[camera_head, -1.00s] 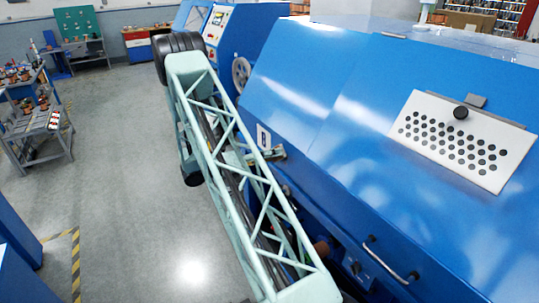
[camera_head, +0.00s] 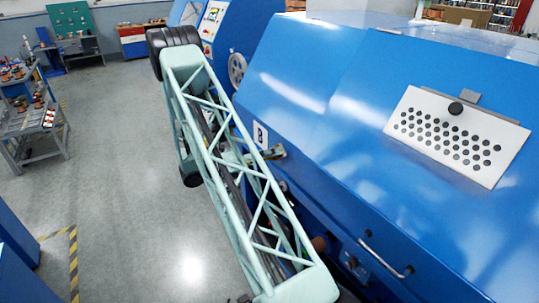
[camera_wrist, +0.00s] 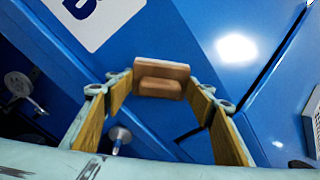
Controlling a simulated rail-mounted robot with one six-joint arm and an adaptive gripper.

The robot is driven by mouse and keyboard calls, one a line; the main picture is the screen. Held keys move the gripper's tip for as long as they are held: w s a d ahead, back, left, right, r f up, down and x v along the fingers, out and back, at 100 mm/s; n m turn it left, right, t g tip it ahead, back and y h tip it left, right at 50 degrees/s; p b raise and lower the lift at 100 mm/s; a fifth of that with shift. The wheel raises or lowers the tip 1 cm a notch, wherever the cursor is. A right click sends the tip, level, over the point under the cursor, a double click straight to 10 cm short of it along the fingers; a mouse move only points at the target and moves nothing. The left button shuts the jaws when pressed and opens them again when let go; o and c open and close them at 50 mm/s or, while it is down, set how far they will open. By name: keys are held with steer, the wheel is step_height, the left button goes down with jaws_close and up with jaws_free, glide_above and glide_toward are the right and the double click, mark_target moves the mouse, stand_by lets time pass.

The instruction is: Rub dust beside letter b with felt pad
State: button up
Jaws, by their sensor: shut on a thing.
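My gripper (camera_wrist: 161,90) is shut on the felt pad (camera_wrist: 162,70), a brown block with a wider flat top, held between the fingertips in the wrist view. The pad is close to the blue machine cover; I cannot tell if it touches. The white plate with letter B (camera_wrist: 97,18) is left of the pad in the wrist view, cut by the top edge. In the head view the letter B plate (camera_head: 261,135) sits on the blue cover, just above my gripper (camera_head: 274,153). No dust can be made out.
The blue machine (camera_head: 310,120) fills the right side, with a perforated white panel (camera_head: 458,135) and a handle (camera_head: 385,257) low on its front. A cart with parts (camera_head: 35,125) stands at far left. The grey floor left of my arm is clear.

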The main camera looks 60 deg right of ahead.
steer(key=shift+s+a, duration=0.25)
steer(key=shift+s, duration=0.4)
steer(key=shift+s+a, duration=0.2)
steer(key=shift+s, duration=0.4)
steer(key=shift+s, duration=0.1)
steer(key=shift+s+a+p, duration=0.2)
steer(key=shift+s+a, duration=0.2)
steer(key=shift+s, duration=0.35)
steer(key=shift+s+a+p, duration=0.15)
steer(key=shift+s+a, duration=0.2)
steer(key=shift+s, duration=0.35)
steer(key=shift+s+a, duration=0.4)
steer(key=shift+s, duration=0.35)
steer(key=shift+s+a, duration=0.4)
steer(key=shift+s, duration=0.35)
steer(key=shift+w+d, duration=0.1)
steer(key=shift+d, duration=0.15)
steer(key=shift+w+d+p, duration=0.2)
steer(key=shift+w+d, duration=0.1)
steer(key=shift+w, duration=0.4)
steer(key=shift+w+d+p, duration=0.15)
steer(key=shift+w+d, duration=0.1)
steer(key=shift+w, duration=0.45)
steer(key=shift+w+d, duration=0.1)
steer(key=shift+w, duration=0.05)
